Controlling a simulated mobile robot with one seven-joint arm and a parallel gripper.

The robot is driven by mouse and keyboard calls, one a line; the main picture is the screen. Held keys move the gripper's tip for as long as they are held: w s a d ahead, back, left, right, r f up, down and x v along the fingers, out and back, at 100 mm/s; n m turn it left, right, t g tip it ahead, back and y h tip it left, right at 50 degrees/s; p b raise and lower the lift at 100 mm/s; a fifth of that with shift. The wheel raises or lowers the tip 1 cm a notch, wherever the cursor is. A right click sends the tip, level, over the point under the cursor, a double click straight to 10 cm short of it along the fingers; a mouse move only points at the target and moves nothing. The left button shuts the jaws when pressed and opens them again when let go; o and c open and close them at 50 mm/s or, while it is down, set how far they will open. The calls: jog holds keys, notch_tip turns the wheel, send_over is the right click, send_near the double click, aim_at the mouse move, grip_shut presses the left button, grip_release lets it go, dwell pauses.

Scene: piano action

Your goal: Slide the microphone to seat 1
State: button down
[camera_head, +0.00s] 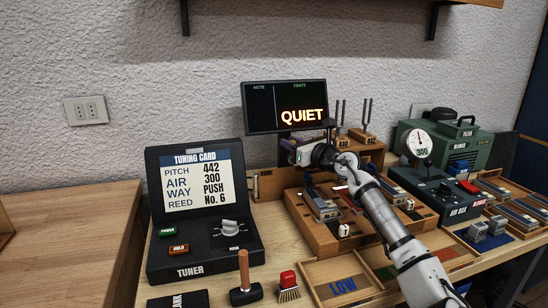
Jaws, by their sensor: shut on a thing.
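My gripper (303,157) is at the back of the wooden action board (320,238), below the display. Its hand and wrist cover what lies between the fingers. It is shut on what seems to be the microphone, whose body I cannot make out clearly. A small dark part (328,123) stands up just behind the hand; I cannot tell whether it belongs to the microphone. The board carries reed blocks (320,204) and small white tags (344,230). The tag numbers are too small to read, so I cannot tell which place is seat 1.
The display (285,107) reads QUIET. A LOW tray (318,297) lies in front of the board. Tuning forks (367,120), an air box (435,190) and a green machine (465,142) stand at the right.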

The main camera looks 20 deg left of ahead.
jog(key=shift+w+d, duration=0.6)
jog(key=shift+d, duration=0.35)
jog(key=c, duration=1.3)
grip_release()
jog(key=b+v, duration=0.2)
jog(key=v, duration=1.1)
jog(key=shift+s+d, duration=0.25)
jog(key=shift+d, duration=0.05)
